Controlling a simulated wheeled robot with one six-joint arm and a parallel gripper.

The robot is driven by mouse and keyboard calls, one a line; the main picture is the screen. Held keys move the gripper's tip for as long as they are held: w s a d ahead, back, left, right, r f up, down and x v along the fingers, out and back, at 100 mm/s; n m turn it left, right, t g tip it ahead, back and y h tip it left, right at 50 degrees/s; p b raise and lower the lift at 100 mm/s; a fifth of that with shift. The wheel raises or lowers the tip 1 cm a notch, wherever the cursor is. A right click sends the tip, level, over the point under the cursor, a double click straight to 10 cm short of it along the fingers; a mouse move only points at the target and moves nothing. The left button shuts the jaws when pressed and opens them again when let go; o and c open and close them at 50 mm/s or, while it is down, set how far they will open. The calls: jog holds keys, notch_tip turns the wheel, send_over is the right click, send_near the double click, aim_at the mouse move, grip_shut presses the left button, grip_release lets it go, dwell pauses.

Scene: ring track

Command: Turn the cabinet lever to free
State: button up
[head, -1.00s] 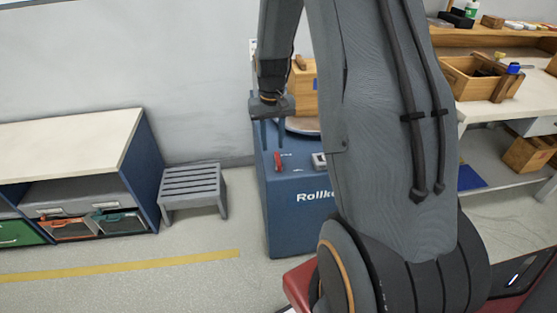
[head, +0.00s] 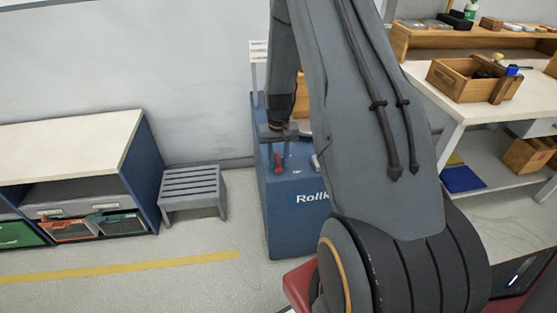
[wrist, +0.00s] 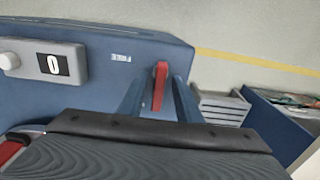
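The blue cabinet (head: 292,228) with white lettering stands against the back wall, partly hidden by my arm. Its red lever (head: 278,163) is on the upper part of the cabinet. In the wrist view the red lever (wrist: 159,84) sits between the two fingers of my gripper (wrist: 158,92), which are apart with a gap showing on each side. In the head view my gripper (head: 278,155) is pointing down at the lever.
A grey slatted stool (head: 192,188) stands left of the cabinet, beside a low shelf unit (head: 70,140). A workbench (head: 455,90) with wooden boxes is at the right. The floor in front, with a yellow line (head: 120,266), is clear.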

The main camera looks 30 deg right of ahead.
grip_shut()
jog(key=shift+m, duration=0.3)
jog(key=m, duration=0.3)
jog(key=shift+m, duration=0.4)
jog(key=m, duration=0.4)
jog(key=shift+s+d, duration=0.15)
jog(key=m, duration=0.5)
jog(key=shift+s, duration=0.1)
jog(key=shift+m, duration=2.2)
